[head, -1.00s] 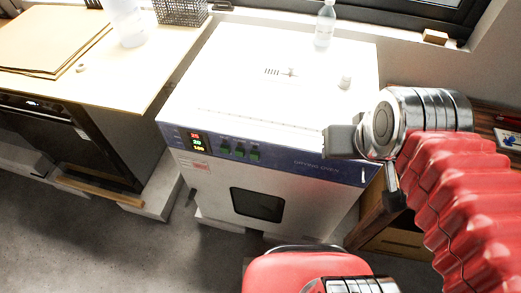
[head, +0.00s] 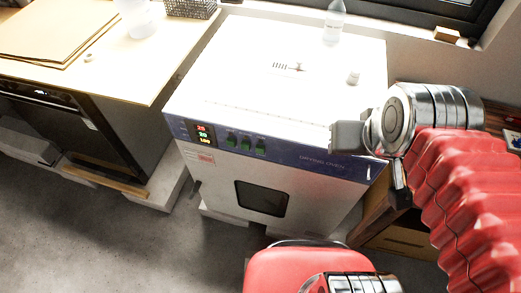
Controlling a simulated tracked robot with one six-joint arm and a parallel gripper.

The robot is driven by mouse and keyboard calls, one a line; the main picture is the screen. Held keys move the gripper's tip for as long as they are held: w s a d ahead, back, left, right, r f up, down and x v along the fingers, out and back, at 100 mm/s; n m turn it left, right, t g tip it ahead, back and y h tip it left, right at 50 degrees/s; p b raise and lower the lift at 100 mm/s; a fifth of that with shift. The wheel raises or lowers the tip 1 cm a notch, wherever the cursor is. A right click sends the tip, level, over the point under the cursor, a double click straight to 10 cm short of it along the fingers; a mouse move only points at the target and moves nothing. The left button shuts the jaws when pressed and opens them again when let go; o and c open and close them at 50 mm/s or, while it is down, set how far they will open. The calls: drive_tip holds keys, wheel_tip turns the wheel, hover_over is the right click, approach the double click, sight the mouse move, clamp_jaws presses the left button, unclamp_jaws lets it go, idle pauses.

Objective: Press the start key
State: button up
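The drying oven (head: 205,170) is a white box with a blue front strip, standing ahead of me. A small display (head: 203,134) with red, green and yellow digits sits at the left of the strip. Several green keys (head: 246,144) are in a row just right of the display; their labels are too small to read. My gripper (head: 347,137) is at the right, by the oven's right front top edge, apart from the keys and to their right. Its fingers are seen from the side, so I cannot tell whether they are open.
A clear bottle (head: 333,24) and a small white item (head: 353,77) stand on the oven top. A wooden-topped counter (head: 120,75) with a wire basket (head: 190,8) is at the left. A wooden cabinet (head: 400,238) stands at the right. The space before the key strip is clear.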

drive_tip(key=shift+c, duration=0.2)
clamp_jaws()
idle(0.4)
idle(1.2)
